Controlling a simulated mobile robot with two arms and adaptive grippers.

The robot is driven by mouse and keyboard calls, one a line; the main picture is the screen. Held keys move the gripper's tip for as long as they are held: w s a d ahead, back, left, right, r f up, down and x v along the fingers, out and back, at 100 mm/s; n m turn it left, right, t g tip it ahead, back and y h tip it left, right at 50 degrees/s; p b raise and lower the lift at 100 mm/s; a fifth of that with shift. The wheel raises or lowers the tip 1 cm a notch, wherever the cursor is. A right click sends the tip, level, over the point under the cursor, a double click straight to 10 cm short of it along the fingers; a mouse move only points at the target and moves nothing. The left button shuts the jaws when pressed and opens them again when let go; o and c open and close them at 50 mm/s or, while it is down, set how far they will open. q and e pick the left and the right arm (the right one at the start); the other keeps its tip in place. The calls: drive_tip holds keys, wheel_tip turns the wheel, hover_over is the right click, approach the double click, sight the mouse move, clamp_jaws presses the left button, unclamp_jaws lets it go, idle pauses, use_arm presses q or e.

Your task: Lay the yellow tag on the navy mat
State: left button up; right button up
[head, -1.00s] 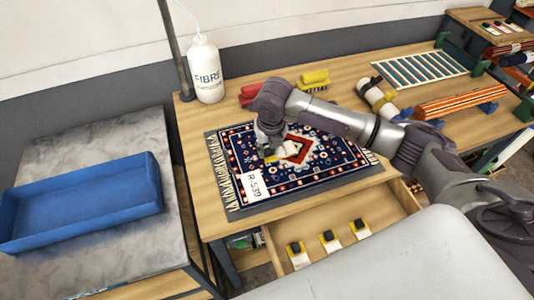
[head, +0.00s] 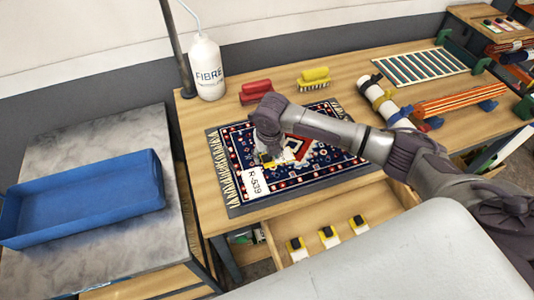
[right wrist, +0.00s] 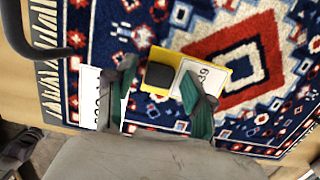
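A yellow tag (right wrist: 217,66) with a black block and a white label lies over the navy patterned rug (right wrist: 112,33), the only navy mat-like thing in view. In the head view the rug (head: 323,150) lies flat on the bench on a dark grey sheet. My right gripper (right wrist: 160,75) is over the tag, its green-padded fingers apart on either side of the black block, with a gap showing. I cannot tell whether the tag touches the rug. In the head view my right gripper (head: 268,158) mostly hides the tag. My left gripper is not in view.
A white R-539 card (head: 256,181) lies on the rug's near-left part. An open drawer (head: 345,222) holds three yellow-and-white tags with black blocks. A white bottle (head: 207,70), a red brush (head: 255,91) and a yellow brush (head: 314,79) stand behind. A blue tray (head: 82,199) is left.

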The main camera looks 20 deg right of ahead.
sight(269, 165)
drive_tip(key=shift+r, duration=0.1)
wheel_tip(269, 165, up, 12)
drive_tip(key=s+b, duration=0.1)
drive_tip(key=shift+s, duration=0.4)
idle(0.6)
